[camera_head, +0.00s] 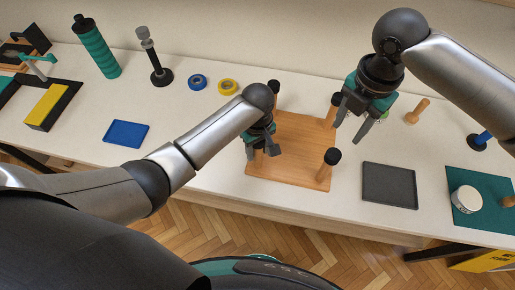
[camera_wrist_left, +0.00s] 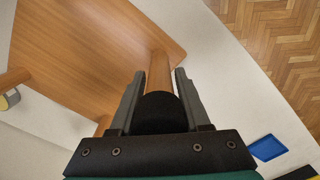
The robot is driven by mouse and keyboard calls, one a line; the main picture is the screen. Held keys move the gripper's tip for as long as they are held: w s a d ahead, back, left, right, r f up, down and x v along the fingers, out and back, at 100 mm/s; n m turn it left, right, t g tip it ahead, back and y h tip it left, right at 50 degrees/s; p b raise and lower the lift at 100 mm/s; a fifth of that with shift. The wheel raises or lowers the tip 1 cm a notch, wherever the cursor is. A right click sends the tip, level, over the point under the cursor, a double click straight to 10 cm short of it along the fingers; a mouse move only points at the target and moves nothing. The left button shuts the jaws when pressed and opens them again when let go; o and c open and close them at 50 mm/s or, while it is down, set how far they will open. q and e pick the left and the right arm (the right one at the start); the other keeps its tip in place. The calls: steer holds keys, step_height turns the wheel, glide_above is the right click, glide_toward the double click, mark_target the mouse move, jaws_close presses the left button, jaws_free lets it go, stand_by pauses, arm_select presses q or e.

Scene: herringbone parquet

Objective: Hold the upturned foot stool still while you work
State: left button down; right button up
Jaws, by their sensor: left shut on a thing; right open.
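The upturned foot stool (camera_head: 290,148) lies on its wooden seat on the white table, legs pointing up. My left gripper (camera_head: 262,152) is shut on the near-left leg; in the left wrist view the leg (camera_wrist_left: 160,76) and its black cap (camera_wrist_left: 160,114) sit between the fingers. Black caps also show on the near-right leg (camera_head: 326,168), the far-right leg (camera_head: 331,112) and the far-left leg (camera_head: 273,94). My right gripper (camera_head: 353,122) is open and empty, just right of the far-right leg.
A dark grey tray (camera_head: 389,185) lies right of the stool, and a green mat (camera_head: 494,221) with a white tape roll (camera_head: 466,199) beyond it. A wooden peg-like piece (camera_head: 417,111) stands behind. A blue tray (camera_head: 126,133) lies to the left. Blue (camera_head: 197,82) and yellow (camera_head: 228,86) tape rolls lie behind.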

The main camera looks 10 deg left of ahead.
stand_by(0.8)
arm_select(q)
steer(key=c, duration=0.9)
jaws_free()
jaws_close()
steer(key=shift+f, duration=0.1)
